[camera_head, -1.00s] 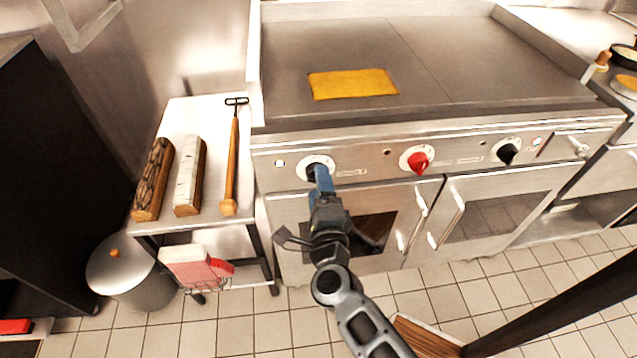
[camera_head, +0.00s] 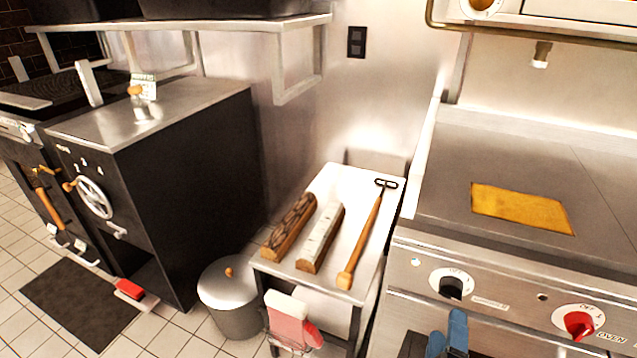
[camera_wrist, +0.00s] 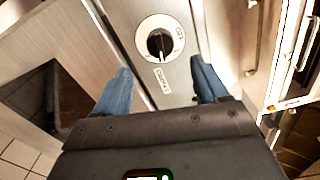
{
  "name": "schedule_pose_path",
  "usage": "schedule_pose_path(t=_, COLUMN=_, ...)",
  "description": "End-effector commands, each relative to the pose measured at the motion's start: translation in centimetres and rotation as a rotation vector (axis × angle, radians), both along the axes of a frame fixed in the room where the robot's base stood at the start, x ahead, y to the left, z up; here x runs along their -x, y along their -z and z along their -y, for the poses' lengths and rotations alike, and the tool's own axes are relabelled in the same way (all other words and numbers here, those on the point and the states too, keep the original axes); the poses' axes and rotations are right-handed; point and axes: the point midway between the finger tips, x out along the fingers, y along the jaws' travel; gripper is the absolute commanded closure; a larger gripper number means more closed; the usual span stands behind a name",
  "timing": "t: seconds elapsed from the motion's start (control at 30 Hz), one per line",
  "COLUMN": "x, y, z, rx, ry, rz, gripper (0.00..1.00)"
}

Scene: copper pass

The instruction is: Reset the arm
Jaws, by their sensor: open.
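My gripper (camera_head: 447,335) shows at the bottom edge of the head view, low in front of the griddle's front panel. In the wrist view my gripper (camera_wrist: 162,82) has its two blue fingers spread wide with nothing between them. A black knob (camera_wrist: 160,44) on a white dial lies ahead between the fingers, apart from them. The same black knob (camera_head: 451,286) shows in the head view, above and behind the fingers. Most of my arm is outside the head view.
A griddle (camera_head: 450,200) with a yellow cloth (camera_head: 521,208) stands right, with a red knob (camera_head: 578,323) on its panel. A side table (camera_head: 340,187) holds two logs and a long-handled tool. A lidded bin (camera_head: 229,290), a black oven cabinet (camera_head: 185,170) and a floor mat (camera_head: 75,300) are left.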

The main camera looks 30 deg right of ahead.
Motion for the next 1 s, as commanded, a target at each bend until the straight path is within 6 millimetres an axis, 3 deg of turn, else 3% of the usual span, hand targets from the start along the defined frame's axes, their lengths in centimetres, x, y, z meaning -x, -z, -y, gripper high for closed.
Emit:
schedule_pose_path(t=0.17, x=0.0, y=0.0, z=-0.4, rx=0.016, ry=-0.022, rz=-0.016, gripper=0.27)
schedule_pose_path(t=0.37, x=0.4, y=0.1, z=-2.4, rx=0.135, ry=-0.155, rz=-0.121, gripper=0.27)
schedule_pose_path(t=0.7, x=8.2, y=-3.6, z=-9.9, rx=0.569, ry=-0.465, rz=-0.521, gripper=0.27)
schedule_pose_path(t=0.83, x=12.1, y=-5.8, z=-11.8, rx=0.843, ry=-0.621, rz=-0.699, gripper=0.27)
schedule_pose_path(t=1.0, x=16.0, y=-8.7, z=-12.8, rx=1.22, ry=-0.789, rz=-0.878, gripper=0.27)
